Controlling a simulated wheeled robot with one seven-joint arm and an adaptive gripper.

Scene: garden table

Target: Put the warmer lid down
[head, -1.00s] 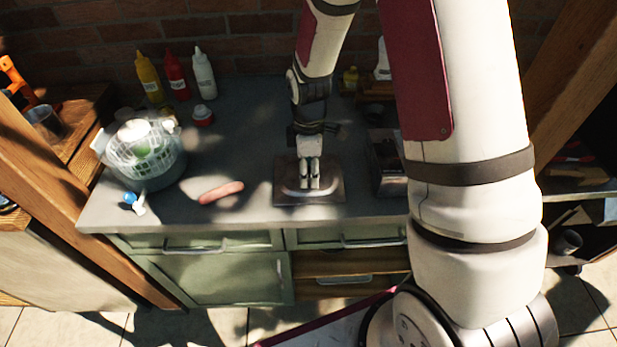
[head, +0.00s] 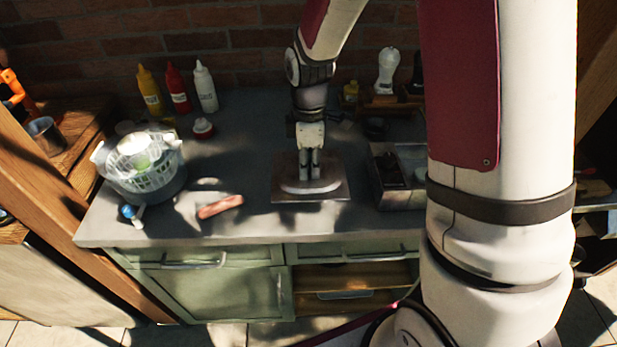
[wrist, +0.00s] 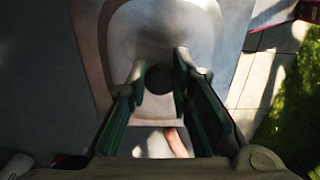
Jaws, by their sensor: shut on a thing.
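The warmer lid (head: 281,194) is a metal rectangular plate with a raised middle. It is over the front middle of the grey counter, level as far as I can see. My gripper (head: 309,179) points straight down and is shut on the lid's grip at its centre. In the wrist view, the lid (wrist: 205,25) lies below the fingers, with a dark round part between the fingertips (wrist: 160,78). I cannot tell whether the lid touches the counter. The warmer (head: 402,197), an open metal box with dark contents, stands to the right of the lid.
A sausage (head: 220,207) lies left of the lid. A white basket in a bowl (head: 145,170) stands at the far left. Yellow, red and white bottles (head: 205,86) stand at the back wall. Clear counter (head: 245,150) lies between. Shakers (head: 387,70) stand at the back right.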

